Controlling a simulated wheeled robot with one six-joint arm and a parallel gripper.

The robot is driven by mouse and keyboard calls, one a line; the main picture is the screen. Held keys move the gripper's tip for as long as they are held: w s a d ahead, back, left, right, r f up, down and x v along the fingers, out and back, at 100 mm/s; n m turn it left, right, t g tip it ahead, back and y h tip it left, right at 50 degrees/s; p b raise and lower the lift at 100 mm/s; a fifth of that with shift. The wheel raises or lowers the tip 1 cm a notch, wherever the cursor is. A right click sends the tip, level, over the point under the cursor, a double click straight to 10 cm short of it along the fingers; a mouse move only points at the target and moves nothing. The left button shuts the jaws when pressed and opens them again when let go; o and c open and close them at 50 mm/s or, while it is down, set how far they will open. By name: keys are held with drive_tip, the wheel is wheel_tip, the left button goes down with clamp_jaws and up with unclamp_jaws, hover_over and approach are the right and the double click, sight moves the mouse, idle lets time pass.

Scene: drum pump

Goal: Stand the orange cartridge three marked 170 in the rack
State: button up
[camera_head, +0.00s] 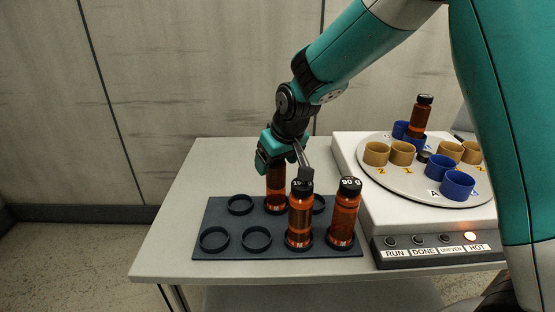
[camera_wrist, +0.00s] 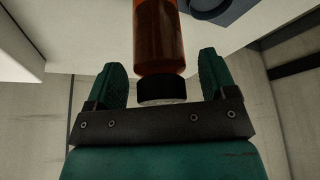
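The dark rack (camera_head: 225,222) lies on the table with several black rings. An orange cartridge (camera_head: 276,190) stands upright in the back row of the rack under my gripper (camera_head: 275,160). Its cap and marking are hidden in the head view. In the wrist view its black cap (camera_wrist: 162,90) lies between the two fingers, with a gap on each side; my gripper (camera_wrist: 161,80) is open around it. Two more orange cartridges stand in the front of the rack: one whose cap mark is partly covered and begins with 1 (camera_head: 300,220), and one marked 90 (camera_head: 344,218).
A white machine (camera_head: 360,200) at right carries a round plate with blue and tan cups. An orange cartridge (camera_head: 419,118) stands in a blue cup. The HOT lamp (camera_head: 470,237) glows. Empty rings (camera_head: 214,240) are at the rack's left.

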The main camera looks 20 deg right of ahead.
drive_tip(key=shift+r, duration=0.15)
drive_tip(key=shift+r, duration=0.25)
drive_tip(key=p+v, duration=0.1)
drive_tip(key=v, duration=1)
drive_tip(key=s+a+n+g+y, duration=0.1)
drive_tip(key=s+a+n+g, duration=0.1)
drive_tip(key=s, duration=1.1)
drive_tip(key=s+a+n+g+y, duration=0.1)
drive_tip(key=s+a+g+y, duration=0.1)
drive_tip(key=s, duration=1.1)
drive_tip(key=shift+s+a+f+n, duration=0.35)
drive_tip(key=shift+a+n, duration=0.05)
drive_tip(key=shift+a, duration=0.35)
